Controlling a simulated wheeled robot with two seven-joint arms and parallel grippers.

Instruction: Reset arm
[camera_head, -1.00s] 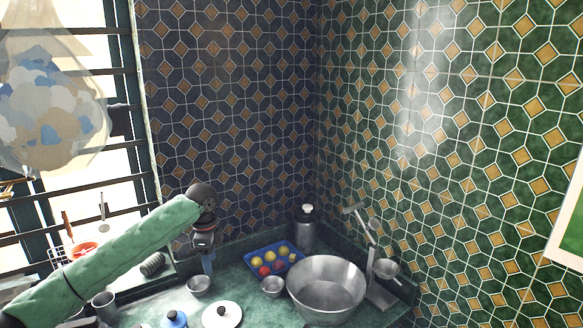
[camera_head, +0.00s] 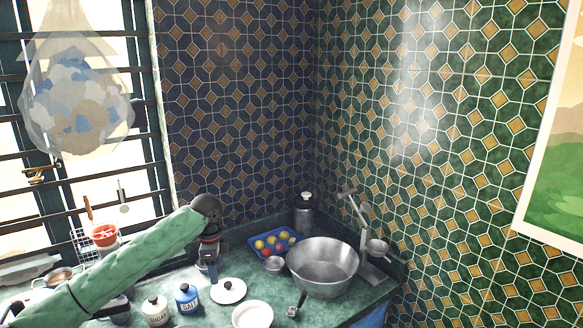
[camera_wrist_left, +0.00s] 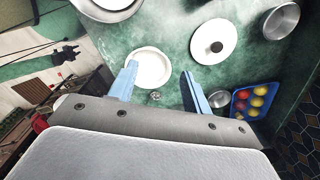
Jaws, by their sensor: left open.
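My left arm (camera_head: 115,265), in a green sleeve, reaches in from the left in the head view. Its gripper (camera_head: 211,273) points down above the green counter, left of the white lid (camera_head: 228,291). In the left wrist view the two blue fingers of the gripper (camera_wrist_left: 160,84) are wide apart with nothing held between them. A white dish (camera_wrist_left: 150,67) and the lid (camera_wrist_left: 212,42) lie on the counter beyond the fingers. My right gripper is not in view.
A large metal bowl (camera_head: 322,270), a blue tray (camera_head: 257,240) of red and yellow balls, a canister (camera_head: 304,213) and a metal stand (camera_head: 365,235) fill the corner. Salt (camera_head: 187,299) and sugar (camera_head: 155,311) jars stand at the front. Tiled walls close the back.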

